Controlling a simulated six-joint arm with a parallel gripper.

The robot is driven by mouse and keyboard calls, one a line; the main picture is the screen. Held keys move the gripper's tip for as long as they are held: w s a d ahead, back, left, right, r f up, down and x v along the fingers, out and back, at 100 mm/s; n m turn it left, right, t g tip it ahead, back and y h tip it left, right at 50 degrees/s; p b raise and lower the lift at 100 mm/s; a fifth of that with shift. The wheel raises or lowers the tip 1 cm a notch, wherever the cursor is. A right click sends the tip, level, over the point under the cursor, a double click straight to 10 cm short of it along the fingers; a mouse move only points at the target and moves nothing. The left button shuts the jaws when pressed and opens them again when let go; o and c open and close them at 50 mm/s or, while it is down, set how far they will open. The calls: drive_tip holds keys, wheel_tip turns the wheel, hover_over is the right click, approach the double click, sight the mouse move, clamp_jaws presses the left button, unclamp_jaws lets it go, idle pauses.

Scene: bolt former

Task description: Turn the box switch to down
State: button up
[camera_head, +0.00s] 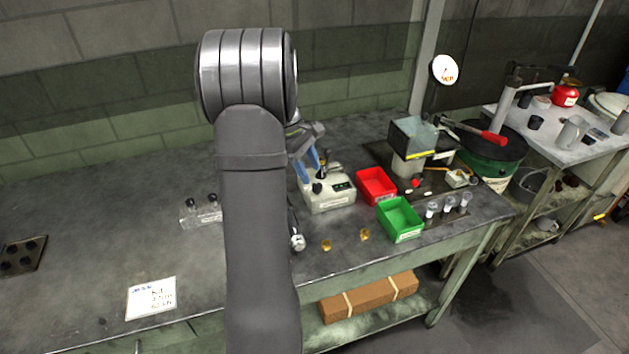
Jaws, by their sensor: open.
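A pale box (330,200) with a small dark panel on its front stands on the workbench, right of my arm. Black knob-like parts (317,188) show on its top left; which one is the switch, and its position, is too small to tell. My gripper (312,172), with blue fingers, is open just above the left part of the box, close to the black parts. I cannot tell whether it touches them. My own arm hides the bench left of the box.
A red bin (376,186) and a green bin (400,219) stand right of the box. Small brass-coloured pieces (364,235) lie in front.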

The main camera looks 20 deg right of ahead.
sight(316, 185)
drive_tip(key=shift+x, duration=2.25)
drive_tip(key=shift+c, duration=0.2)
